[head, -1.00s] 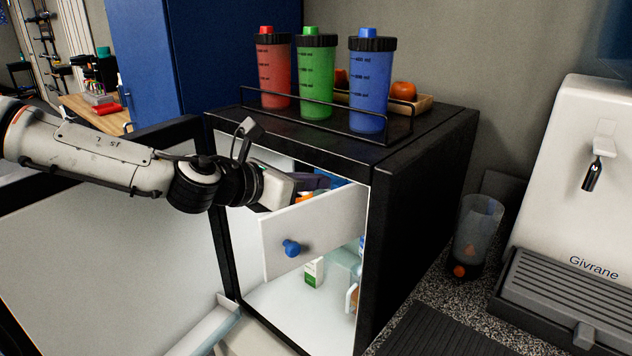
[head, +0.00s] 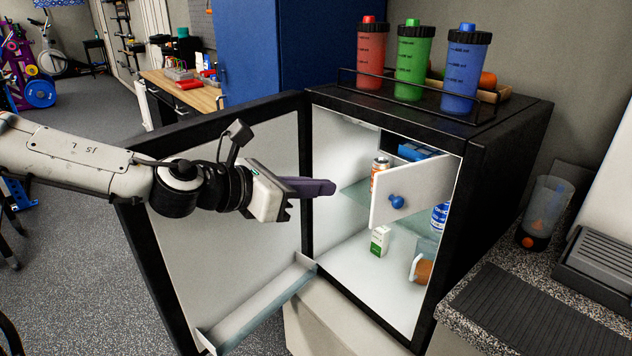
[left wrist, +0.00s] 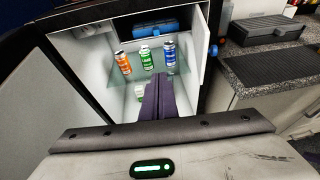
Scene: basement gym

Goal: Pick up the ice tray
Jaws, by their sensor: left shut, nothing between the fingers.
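The ice tray appears to be the blue item (head: 416,152) in the small top compartment of the open mini fridge (head: 500,170). It is partly hidden behind the compartment's white flap (head: 415,190), which stands open with a blue knob (head: 396,202). The blue item also shows in the left wrist view (left wrist: 156,28), above the glass shelf. My left gripper (head: 328,187) is shut and empty, outside the fridge opening and left of the flap, apart from the tray. Its purple fingers (left wrist: 160,82) point at the fridge in the left wrist view. My right gripper is not in view.
Cans (head: 380,172) stand on the glass shelf, with a small carton (head: 380,240) below. The fridge door (head: 225,200) is swung open on the left, beside my arm. Three shaker bottles (head: 411,63) stand on top. A counter with a black mat (head: 515,312) is at right.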

